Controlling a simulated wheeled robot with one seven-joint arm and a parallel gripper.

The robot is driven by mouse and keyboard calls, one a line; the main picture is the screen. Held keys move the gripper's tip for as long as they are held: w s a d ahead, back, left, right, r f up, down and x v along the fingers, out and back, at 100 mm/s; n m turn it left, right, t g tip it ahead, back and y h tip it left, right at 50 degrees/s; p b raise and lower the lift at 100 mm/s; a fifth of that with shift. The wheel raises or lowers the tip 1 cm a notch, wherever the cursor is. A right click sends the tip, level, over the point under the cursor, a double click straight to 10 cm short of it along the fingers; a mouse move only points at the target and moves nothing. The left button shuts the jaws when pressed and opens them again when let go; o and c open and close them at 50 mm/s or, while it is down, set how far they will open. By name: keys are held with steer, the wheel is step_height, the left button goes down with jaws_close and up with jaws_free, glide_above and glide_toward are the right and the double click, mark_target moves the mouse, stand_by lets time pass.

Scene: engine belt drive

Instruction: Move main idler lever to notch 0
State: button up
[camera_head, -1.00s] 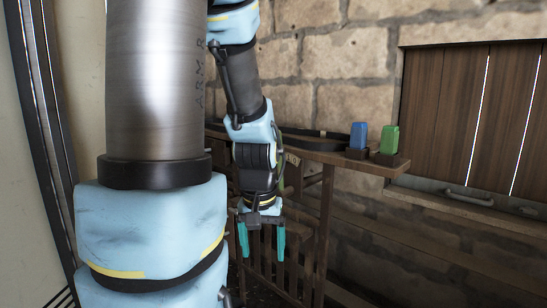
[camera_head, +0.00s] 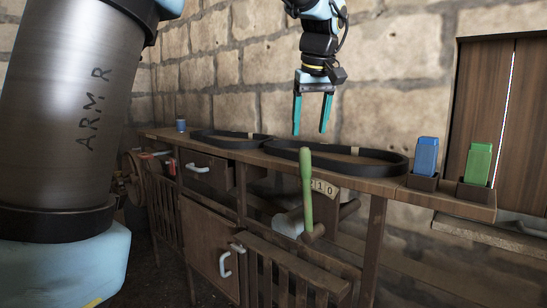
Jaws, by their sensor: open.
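A lever with a green handle (camera_head: 306,190) stands nearly upright at the front of the wooden bench. Its base is a dark round hub (camera_head: 313,232) beside a grey cylinder. My gripper (camera_head: 312,130) hangs above the bench, fingers pointing down, open and empty. In the picture it is just above the top of the green handle, apart from it; the depth between them is hard to tell.
Two black belts (camera_head: 345,174) lie on the bench top (camera_head: 440,198). A blue block (camera_head: 425,156) and a green block (camera_head: 478,163) stand in holders at the right end. Below are a drawer (camera_head: 207,172), a cabinet door and a slatted rack (camera_head: 285,262). A stone wall is close behind.

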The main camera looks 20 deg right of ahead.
mark_target(306, 150)
steer(key=p+x, duration=0.1)
steer(key=x, duration=0.9)
steer(key=shift+w+f, duration=0.15)
steer(key=shift+w, duration=0.15)
jaws_close()
stand_by(1.1)
